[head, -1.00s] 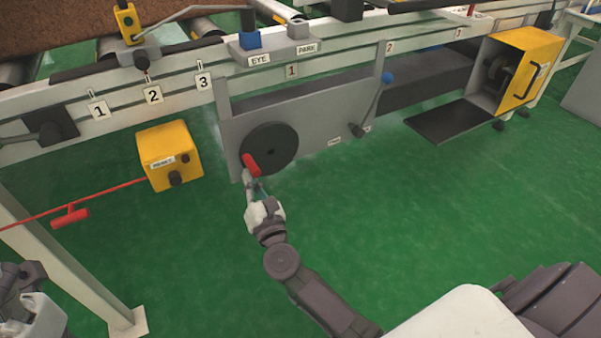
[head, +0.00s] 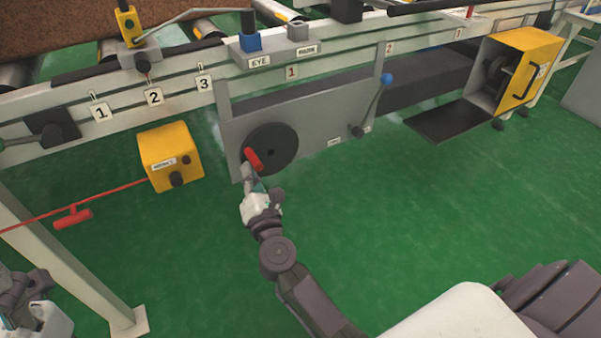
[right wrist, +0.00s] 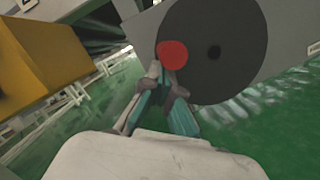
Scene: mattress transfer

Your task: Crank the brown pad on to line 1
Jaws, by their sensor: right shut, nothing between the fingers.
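The brown pad (head: 60,25) lies on the rollers at the upper left of the head view. The black crank wheel (head: 280,150) with its red handle (head: 253,159) is on the grey side plate below a label 1 (head: 291,72). The handle is at the wheel's left side. My right gripper (head: 250,180) is shut with its fingertips at the handle, nothing held between them. In the right wrist view the red handle (right wrist: 172,54) is just beyond the fingertips; contact is unclear. My left gripper (head: 20,310) is partly cut off at the lower left.
A yellow box (head: 170,157) stands left of the wheel, with a red cord and pull handle (head: 73,217) beside it. A blue-knobbed lever (head: 386,80) is right of the wheel. A yellow housing (head: 530,65) is at the right. Green floor in front is clear.

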